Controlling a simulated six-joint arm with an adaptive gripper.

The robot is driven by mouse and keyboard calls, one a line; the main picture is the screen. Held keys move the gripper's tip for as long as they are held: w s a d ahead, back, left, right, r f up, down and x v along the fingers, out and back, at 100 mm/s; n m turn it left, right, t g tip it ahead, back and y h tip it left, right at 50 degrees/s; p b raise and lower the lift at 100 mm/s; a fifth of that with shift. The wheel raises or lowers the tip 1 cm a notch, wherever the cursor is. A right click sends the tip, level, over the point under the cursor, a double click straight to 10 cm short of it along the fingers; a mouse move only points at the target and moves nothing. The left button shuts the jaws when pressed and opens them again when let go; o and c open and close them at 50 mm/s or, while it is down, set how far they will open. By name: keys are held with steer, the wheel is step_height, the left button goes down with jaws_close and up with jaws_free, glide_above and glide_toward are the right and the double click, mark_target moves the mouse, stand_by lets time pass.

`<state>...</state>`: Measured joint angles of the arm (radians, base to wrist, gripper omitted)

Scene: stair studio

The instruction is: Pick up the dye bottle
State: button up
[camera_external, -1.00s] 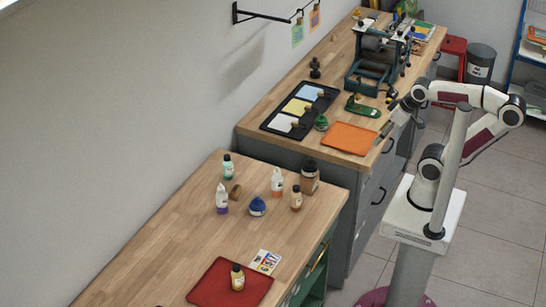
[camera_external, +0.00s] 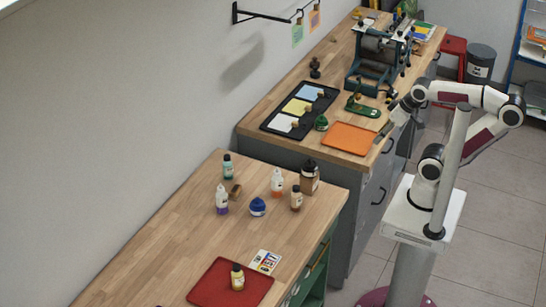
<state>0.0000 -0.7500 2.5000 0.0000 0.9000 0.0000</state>
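Several small bottles stand on the near wooden bench, and I cannot tell for sure which one is the dye bottle. A small yellowish bottle with a dark cap (camera_external: 237,280) stands upright on a red mat (camera_external: 210,288). Farther back are a teal bottle (camera_external: 228,170), a white and purple bottle (camera_external: 222,200), a white and orange bottle (camera_external: 277,184), a small tan bottle (camera_external: 296,200) and a larger brown bottle (camera_external: 309,180). My gripper (camera_external: 383,138) is beside the orange mat at the far bench, apart from all these bottles. Its fingers are too small to read.
A blue jar (camera_external: 257,208) and a brown block (camera_external: 235,191) stand among the bottles. A colour card (camera_external: 265,261) lies by the red mat. The far bench holds an orange mat (camera_external: 348,138), a black tray (camera_external: 270,125) and a press (camera_external: 375,65). The near bench's left part is clear.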

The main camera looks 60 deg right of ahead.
steer(key=w+a+r+m+t+y, duration=0.2)
steer(key=w+a+t, duration=0.2)
steer(key=w+a, duration=1)
steer(key=w+a+r+m+t+y, duration=0.1)
steer(key=w+a+r+t+y, duration=0.15)
steer(key=w+a, duration=1.2)
steer(key=m+t+h, duration=0.2)
steer(key=m+h, duration=0.3)
steer(key=h, duration=1.1)
glide_toward(296, 198)
steer(key=w+d+r, duration=0.3)
steer(key=r, duration=0.1)
steer(key=shift+s+d+r, duration=0.1)
steer(key=shift+s+r, duration=0.1)
steer(key=shift+r, duration=0.05)
